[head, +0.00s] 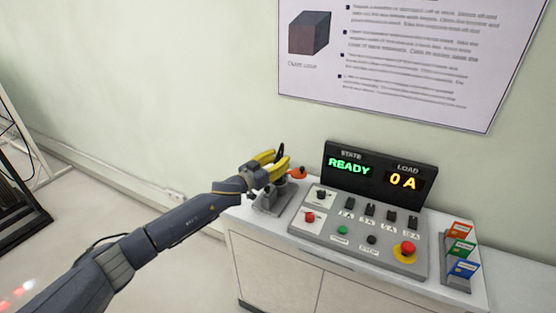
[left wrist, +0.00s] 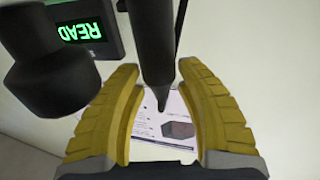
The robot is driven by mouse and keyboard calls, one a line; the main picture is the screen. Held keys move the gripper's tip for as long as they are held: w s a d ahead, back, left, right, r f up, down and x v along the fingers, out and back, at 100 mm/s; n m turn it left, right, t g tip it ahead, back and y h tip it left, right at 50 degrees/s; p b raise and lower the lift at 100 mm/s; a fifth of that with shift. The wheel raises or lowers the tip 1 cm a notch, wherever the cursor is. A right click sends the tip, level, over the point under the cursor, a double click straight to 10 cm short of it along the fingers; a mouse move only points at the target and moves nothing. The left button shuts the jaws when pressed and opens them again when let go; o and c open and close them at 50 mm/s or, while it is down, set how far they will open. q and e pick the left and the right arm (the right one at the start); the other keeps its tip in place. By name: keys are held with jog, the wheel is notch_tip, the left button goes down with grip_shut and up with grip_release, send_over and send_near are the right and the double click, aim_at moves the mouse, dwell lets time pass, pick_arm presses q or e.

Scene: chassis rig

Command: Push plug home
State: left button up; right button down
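My left gripper (head: 272,166) has yellow fingers and is over the grey stand (head: 270,200) at the left end of the console. In the left wrist view its fingers (left wrist: 160,100) are spread, with a clear gap. A dark tapered rod (left wrist: 158,45) shows between and beyond them; I cannot tell whether it is the plug. A black rounded piece (left wrist: 45,80) is at the left of that view. An orange-red piece (head: 297,173) is just right of the fingers in the head view. No plug or socket is clearly recognisable. My right gripper is not in view.
The console (head: 355,232) has switches, buttons and a red stop knob (head: 407,249). Its display (head: 378,176) reads READY and 0 A. Coloured tags (head: 461,250) stand in a holder at the right of the white cabinet (head: 275,267). A poster (head: 400,60) hangs behind.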

pick_arm(q)
jog(key=o, duration=0.3)
jog(key=shift+o, duration=0.2)
jog(key=v, duration=1.2)
